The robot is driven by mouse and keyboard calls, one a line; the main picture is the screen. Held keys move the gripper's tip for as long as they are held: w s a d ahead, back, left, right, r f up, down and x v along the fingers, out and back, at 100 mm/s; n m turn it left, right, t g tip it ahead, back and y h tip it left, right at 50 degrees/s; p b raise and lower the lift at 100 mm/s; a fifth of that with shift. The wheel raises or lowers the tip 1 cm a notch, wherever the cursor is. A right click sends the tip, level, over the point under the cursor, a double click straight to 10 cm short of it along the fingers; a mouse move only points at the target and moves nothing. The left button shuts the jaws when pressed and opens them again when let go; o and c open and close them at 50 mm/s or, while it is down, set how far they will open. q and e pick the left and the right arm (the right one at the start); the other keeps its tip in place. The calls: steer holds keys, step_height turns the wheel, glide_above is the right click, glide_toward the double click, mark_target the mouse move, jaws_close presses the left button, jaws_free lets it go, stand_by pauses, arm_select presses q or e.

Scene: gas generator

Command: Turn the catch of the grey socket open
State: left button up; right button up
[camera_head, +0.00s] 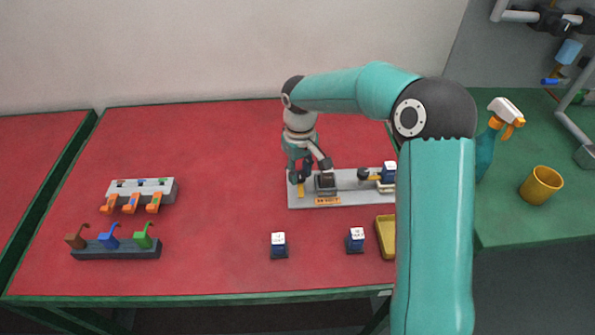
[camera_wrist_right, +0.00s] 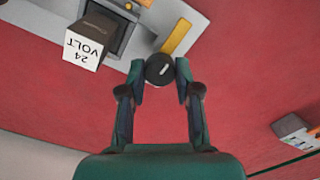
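The grey socket (camera_wrist_right: 128,14) sits on a light grey panel (camera_head: 345,198). A dark block (camera_wrist_right: 92,38) with a white face reading "24 VOLT" stands in it; it also shows in the head view (camera_head: 325,181). The catch (camera_wrist_right: 178,36) is a yellow lever beside the socket, with a round black knob (camera_wrist_right: 159,70) near its end. My right gripper (camera_wrist_right: 160,74) has a finger on each side of this knob, and the fingers appear to touch it. In the head view my right gripper (camera_head: 305,172) reaches down at the panel's left end. My left gripper is not in view.
On the panel's right stands another block (camera_head: 388,170) by a second yellow lever. Two loose blocks (camera_head: 278,246) (camera_head: 355,240) and a yellow tray (camera_head: 386,238) lie in front. Racks with coloured hooks (camera_head: 115,252) and orange parts (camera_head: 145,188) stand left. The red table between is clear.

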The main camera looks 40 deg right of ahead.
mark_target(299, 173)
steer(key=o, duration=0.5)
steer(key=shift+w+r, duration=0.15)
steer(key=shift+c, duration=0.2)
step_height(299, 173, up, 12)
stand_by(0.5)
